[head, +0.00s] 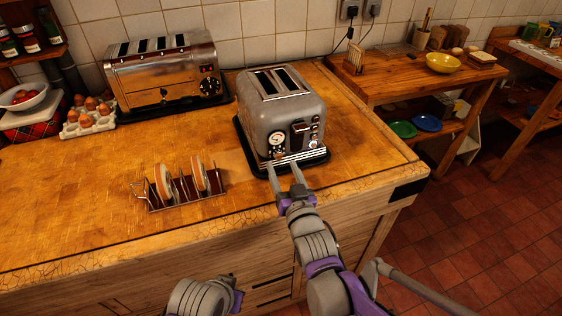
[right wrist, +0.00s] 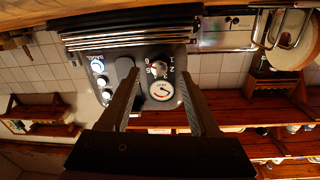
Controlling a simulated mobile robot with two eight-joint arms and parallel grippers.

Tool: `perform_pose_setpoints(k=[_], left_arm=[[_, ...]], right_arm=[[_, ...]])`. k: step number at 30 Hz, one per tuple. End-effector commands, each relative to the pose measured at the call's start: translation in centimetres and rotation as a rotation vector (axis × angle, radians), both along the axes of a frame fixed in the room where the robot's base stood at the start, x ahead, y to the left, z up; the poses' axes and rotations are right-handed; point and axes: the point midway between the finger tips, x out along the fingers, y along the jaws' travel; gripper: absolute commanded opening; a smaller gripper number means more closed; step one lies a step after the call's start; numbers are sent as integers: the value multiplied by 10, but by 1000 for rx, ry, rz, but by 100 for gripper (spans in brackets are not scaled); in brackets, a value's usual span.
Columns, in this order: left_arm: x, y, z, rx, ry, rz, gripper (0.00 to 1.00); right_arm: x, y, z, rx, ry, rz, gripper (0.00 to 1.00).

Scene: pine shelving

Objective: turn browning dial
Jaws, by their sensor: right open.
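The grey two-slot toaster (head: 283,100) stands on the wooden counter, its front towards me. In the right wrist view, which is upside down, the browning dial (right wrist: 157,66) is a small knob with numbers around it. A white round gauge (right wrist: 162,91) with a red mark sits beside it; the gauge also shows in the head view (head: 277,140). My right gripper (head: 284,168) is open at the toaster's lower front. In the right wrist view its fingers (right wrist: 159,80) appear on either side of the dial; contact cannot be told. My left gripper is out of view; only arm links show.
A dark lever and several buttons (right wrist: 98,68) are beside the dial. A toast rack (head: 180,188) with bread stands left on the counter. A larger chrome toaster (head: 165,73) and an egg carton (head: 88,117) are behind. The counter's right end is clear.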

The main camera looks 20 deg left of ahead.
Motion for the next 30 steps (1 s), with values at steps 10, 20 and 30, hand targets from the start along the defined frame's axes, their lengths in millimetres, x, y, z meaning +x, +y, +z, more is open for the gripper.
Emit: perform_pose_setpoints(k=[10, 20, 30], left_arm=[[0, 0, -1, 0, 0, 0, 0], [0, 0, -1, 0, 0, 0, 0], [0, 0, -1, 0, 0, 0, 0]], right_arm=[[27, 16, 0, 0, 1, 0, 62], [27, 16, 0, -1, 1, -1, 46], [27, 16, 0, -1, 1, -1, 0]])
